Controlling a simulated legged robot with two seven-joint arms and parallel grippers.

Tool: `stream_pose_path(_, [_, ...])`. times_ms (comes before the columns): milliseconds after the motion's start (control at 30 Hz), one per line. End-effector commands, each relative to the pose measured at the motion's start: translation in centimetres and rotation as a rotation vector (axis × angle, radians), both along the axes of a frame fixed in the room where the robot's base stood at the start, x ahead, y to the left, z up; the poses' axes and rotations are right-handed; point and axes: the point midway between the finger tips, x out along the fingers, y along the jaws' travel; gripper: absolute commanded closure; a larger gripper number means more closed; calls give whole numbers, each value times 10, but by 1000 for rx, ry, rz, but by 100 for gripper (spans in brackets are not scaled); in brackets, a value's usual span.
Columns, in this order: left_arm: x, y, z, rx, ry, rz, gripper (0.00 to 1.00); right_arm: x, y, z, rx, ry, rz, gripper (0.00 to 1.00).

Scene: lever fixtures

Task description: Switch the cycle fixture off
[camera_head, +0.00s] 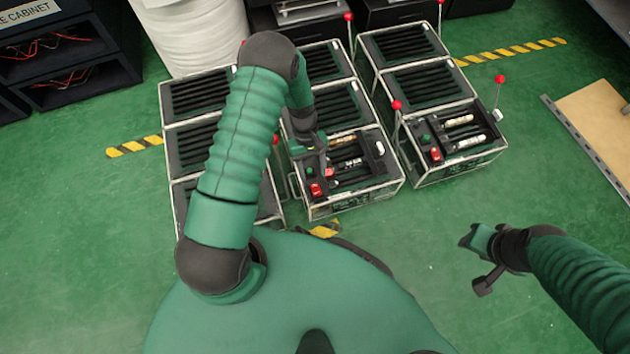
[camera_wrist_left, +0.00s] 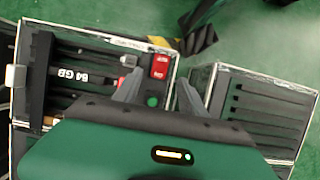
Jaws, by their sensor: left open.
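The middle fixture (camera_head: 352,178) is an open-topped box with black inserts, a red rocker switch (camera_head: 316,189) at its near left corner and cylindrical parts inside. In the left wrist view the red switch (camera_wrist_left: 160,66) and a round green button (camera_wrist_left: 152,101) are clear. I cannot read which fixture is named cycle. My left gripper (camera_head: 318,152) is over the left side of this fixture, pointing down; in the wrist view its open fingers (camera_wrist_left: 160,78) straddle the area near the switch and button, with nothing held. My right gripper (camera_head: 476,262) is open and empty, above the floor.
A right fixture (camera_head: 455,142) has a red switch and upright levers with red balls (camera_head: 500,78). A left fixture row (camera_head: 190,160) is partly behind my left arm. A white roll (camera_head: 195,35) and dark cabinets stand behind.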

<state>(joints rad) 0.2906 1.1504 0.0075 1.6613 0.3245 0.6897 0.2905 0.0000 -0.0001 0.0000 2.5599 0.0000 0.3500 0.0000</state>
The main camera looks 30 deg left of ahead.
Motion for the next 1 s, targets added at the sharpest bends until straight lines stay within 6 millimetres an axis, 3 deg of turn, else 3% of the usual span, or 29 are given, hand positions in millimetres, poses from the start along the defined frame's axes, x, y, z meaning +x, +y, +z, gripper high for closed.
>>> stream_pose_path(33, [-4, -4, -19, -1, 2, 0, 51, 0, 0, -14, 0, 0, 0, 64])
stream_pose_path(200, [-11, -14, -47, -1, -1, -2, 51, 0, 0, -28, 0, 0, 0, 64])
stream_pose_path(600, [-15, -18, -55, 0, -1, -2, 51, 0, 0, -31, 0, 0, 0, 64])
stream_pose_path(1000, [-14, -18, -55, 1, -1, -1, 100, 0, 0, -31, 0, 0, 0, 64])
